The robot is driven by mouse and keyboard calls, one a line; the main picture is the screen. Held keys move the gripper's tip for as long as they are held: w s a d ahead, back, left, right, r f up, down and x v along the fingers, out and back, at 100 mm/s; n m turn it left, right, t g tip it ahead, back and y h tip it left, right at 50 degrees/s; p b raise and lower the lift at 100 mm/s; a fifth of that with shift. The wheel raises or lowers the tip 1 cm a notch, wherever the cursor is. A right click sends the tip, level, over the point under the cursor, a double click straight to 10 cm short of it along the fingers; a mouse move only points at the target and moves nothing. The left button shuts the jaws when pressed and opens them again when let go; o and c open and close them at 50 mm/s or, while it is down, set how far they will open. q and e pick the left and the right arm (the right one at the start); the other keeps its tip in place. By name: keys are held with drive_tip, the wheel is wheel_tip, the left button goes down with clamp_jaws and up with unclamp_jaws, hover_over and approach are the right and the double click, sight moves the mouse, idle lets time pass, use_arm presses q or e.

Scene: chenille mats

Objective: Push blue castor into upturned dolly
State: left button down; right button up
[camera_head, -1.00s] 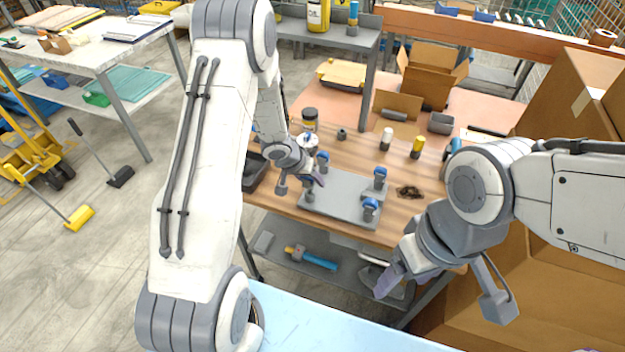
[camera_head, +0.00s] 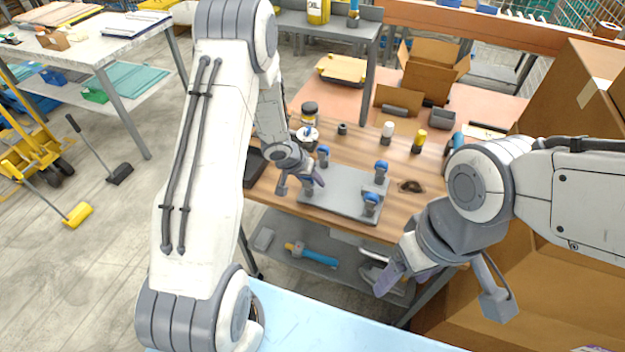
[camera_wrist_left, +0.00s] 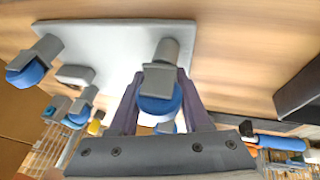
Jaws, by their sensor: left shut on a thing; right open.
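The upturned dolly is a grey plate (camera_head: 342,196) lying on the wooden bench, with blue-wheeled castors standing at its corners (camera_head: 323,152) (camera_head: 381,167) (camera_head: 371,199). Its plate (camera_wrist_left: 110,42) also shows in the left wrist view. My left gripper (camera_head: 301,186) is at the plate's near-left corner, shut on a blue castor (camera_wrist_left: 160,80) with a grey housing. The castor's grey stem end meets the plate in the picture; I cannot tell how deep it sits. My right gripper (camera_head: 436,282) is open and empty at the bench's front right.
A lower shelf (camera_head: 275,250) holds tools; a large cardboard box (camera_head: 570,110) stands right.

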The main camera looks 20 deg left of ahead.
use_arm(q)
drive_tip(key=shift+f, duration=0.4)
drive_tip(key=shift+r, duration=0.15)
drive_tip(key=shift+w+r+p, duration=0.1)
drive_tip(key=shift+r+p, duration=1.9)
drive_tip(key=shift+p, duration=0.4)
drive_tip(key=shift+p, duration=0.9)
idle(0.3)
drive_tip(key=shift+f, duration=0.25)
idle(0.4)
drive_tip(key=shift+c, duration=1.4)
unclamp_jaws()
